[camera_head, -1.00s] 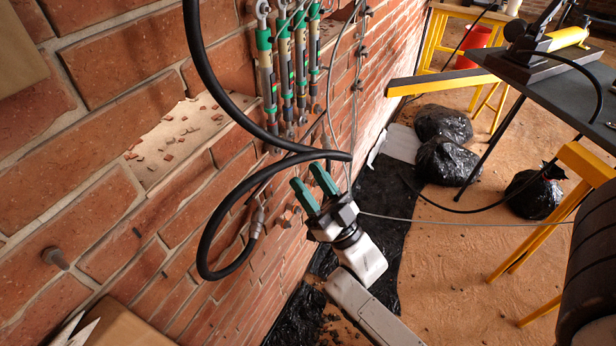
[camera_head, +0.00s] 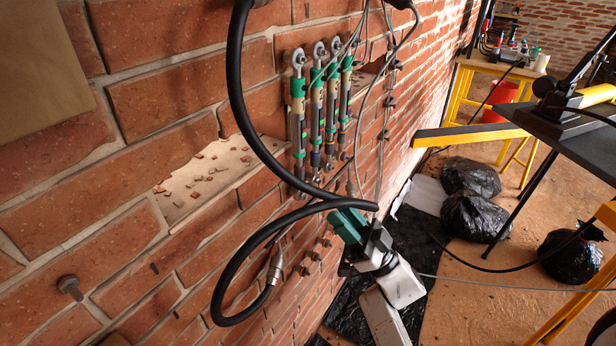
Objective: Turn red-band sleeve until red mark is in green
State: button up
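Several slim metal rods (camera_head: 316,112) with green and pale bands hang upright side by side on the brick wall. Their sleeves are small here, and I cannot make out which one has the red band, nor a red mark. My gripper (camera_head: 347,222) has green fingers and is below and to the right of the rods, apart from them. The black hose passes in front of its fingertips. The two fingers overlap from this angle, so the gap between them cannot be judged. I see nothing held in it.
A thick black hose (camera_head: 228,262) loops in front of the wall, close to the rods and my gripper. Thin cables run beside the rods. A recess with brick chips (camera_head: 207,176) is to their left. Black bags (camera_head: 474,216) and a yellow beam (camera_head: 468,136) are at right.

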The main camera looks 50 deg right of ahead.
aim_at(299, 172)
jog(key=p+x, duration=0.1)
jog(key=x, duration=0.9)
jog(key=shift+w+r, duration=0.25)
grip_shut()
